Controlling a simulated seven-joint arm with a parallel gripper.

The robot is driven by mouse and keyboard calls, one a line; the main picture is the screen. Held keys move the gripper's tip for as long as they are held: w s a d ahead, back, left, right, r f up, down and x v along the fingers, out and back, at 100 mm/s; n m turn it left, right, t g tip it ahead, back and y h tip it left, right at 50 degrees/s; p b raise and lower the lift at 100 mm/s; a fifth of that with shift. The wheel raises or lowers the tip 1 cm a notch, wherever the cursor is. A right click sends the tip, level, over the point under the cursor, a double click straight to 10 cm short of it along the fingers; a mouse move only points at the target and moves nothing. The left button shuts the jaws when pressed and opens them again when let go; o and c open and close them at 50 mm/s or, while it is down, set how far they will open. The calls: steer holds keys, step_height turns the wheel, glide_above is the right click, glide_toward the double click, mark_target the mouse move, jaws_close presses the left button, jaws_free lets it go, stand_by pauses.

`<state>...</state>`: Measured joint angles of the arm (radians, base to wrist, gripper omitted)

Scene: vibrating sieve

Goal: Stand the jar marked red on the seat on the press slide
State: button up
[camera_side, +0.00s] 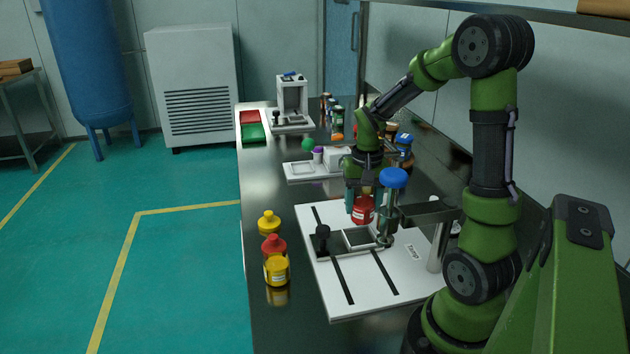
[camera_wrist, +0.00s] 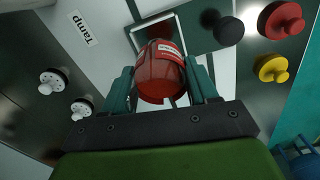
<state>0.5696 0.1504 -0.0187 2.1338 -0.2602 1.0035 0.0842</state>
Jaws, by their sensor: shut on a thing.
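The red jar (camera_side: 363,210) with a white label is held between the teal fingers of my gripper (camera_side: 356,196). The wrist view shows the same jar (camera_wrist: 160,75) between the two fingers (camera_wrist: 160,88). The grey press slide (camera_side: 322,251) lies on a white board labelled "Tamp" and has a black knob (camera_side: 322,232) at its left end. Its pale-rimmed square seat (camera_side: 361,238) appears empty in the side view. In the wrist view the jar partly covers the seat (camera_wrist: 152,22). I cannot tell the jar's exact height above the board.
The tamp press with a blue top (camera_side: 393,178) stands just right of the jar. Another white board (camera_side: 300,172) lies behind.

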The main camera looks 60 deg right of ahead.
mark_target(362, 221)
steer(key=shift+f, duration=2.65)
steer(key=shift+f, duration=0.15)
steer(key=o, duration=1.1)
steer(key=shift+c, duration=0.2)
step_height(362, 221, up, 12)
steer(key=shift+r, duration=0.2)
steer(key=shift+r, duration=0.1)
